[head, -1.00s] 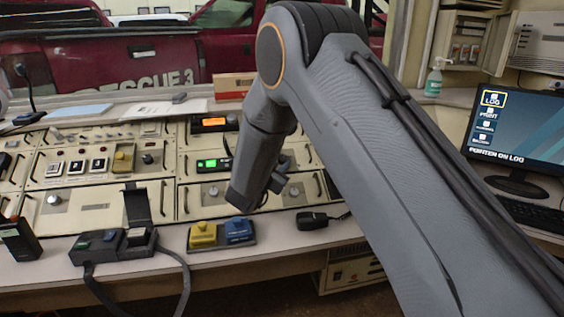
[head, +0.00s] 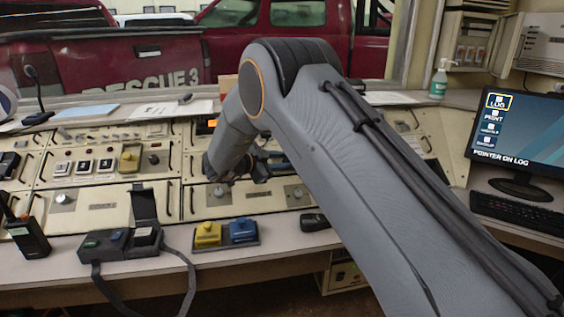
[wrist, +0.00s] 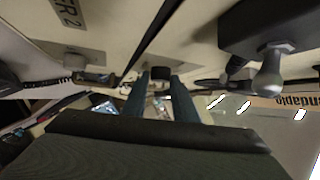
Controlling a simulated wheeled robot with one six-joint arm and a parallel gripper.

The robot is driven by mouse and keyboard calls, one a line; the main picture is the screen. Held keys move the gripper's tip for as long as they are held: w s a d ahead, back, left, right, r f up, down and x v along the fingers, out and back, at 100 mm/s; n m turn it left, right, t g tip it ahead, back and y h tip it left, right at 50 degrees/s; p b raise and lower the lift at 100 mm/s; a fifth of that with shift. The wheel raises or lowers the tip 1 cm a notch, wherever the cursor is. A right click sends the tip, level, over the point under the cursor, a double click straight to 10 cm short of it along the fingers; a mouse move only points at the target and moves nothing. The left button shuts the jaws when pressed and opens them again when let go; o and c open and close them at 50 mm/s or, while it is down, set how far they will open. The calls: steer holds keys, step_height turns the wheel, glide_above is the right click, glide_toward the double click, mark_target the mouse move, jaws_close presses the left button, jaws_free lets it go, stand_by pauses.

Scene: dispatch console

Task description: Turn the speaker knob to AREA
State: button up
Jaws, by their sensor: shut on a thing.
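My gripper (wrist: 160,88) shows in the wrist view as two dark teal fingers, one on each side of a small dark knob (wrist: 158,73). It is shut on this knob, which stands on a cream panel. The knob's pointer and any AREA marking cannot be made out. In the head view my gripper (head: 262,170) is at the middle of the console front, partly behind my own wrist; the held knob is hidden there. Two light knobs, a left one (head: 219,191) and a right one (head: 297,191), show on the lower panel below my gripper.
A yellow block (head: 207,234) and a blue block (head: 243,230) sit on the desk in front. A black box with a raised lid (head: 144,207) and a handheld radio (head: 27,236) stand to the left. A monitor (head: 520,135) is at right.

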steer(key=o, duration=1)
steer(key=shift+o, duration=0.2)
steer(key=v, duration=0.8)
steer(key=shift+w+b, duration=0.1)
steer(key=shift+b, duration=0.25)
